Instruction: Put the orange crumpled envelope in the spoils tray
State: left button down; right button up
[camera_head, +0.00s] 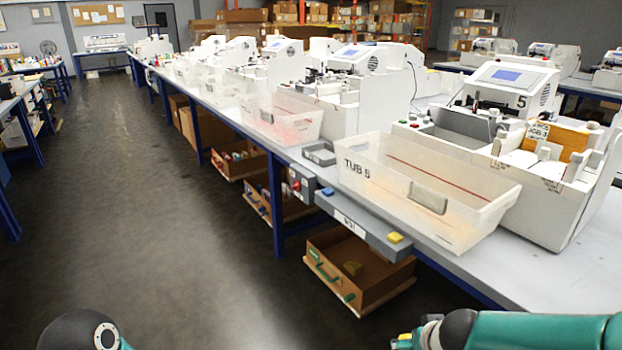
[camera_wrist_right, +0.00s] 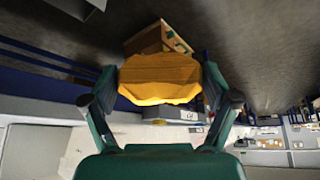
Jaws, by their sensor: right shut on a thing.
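The orange crumpled envelope (camera_wrist_right: 160,79) shows in the right wrist view as a lumpy, yellow-orange piece. My right gripper (camera_wrist_right: 158,88) is shut on it, with one finger at each side. In the head view only part of my right arm shows at the bottom right, and the envelope cannot be made out there. No tray carries a readable spoils label. A brown open tray (camera_head: 346,297) with a green handle stands low under the bench, and a brown box-like tray (camera_wrist_right: 148,38) shows beyond the envelope in the wrist view. My left gripper is out of view.
A clear tub marked TUB 5 (camera_head: 370,175) stands on the long bench (camera_head: 545,270) before machine 5 (camera_head: 505,80). A grey panel with a yellow button (camera_head: 395,238) juts from the bench edge above the brown tray. The floor aisle (camera_head: 150,220) at left is clear.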

aim_at(325, 157)
jog(key=u, duration=0.3)
jog(key=i, duration=1.2)
jog(key=u, duration=0.25)
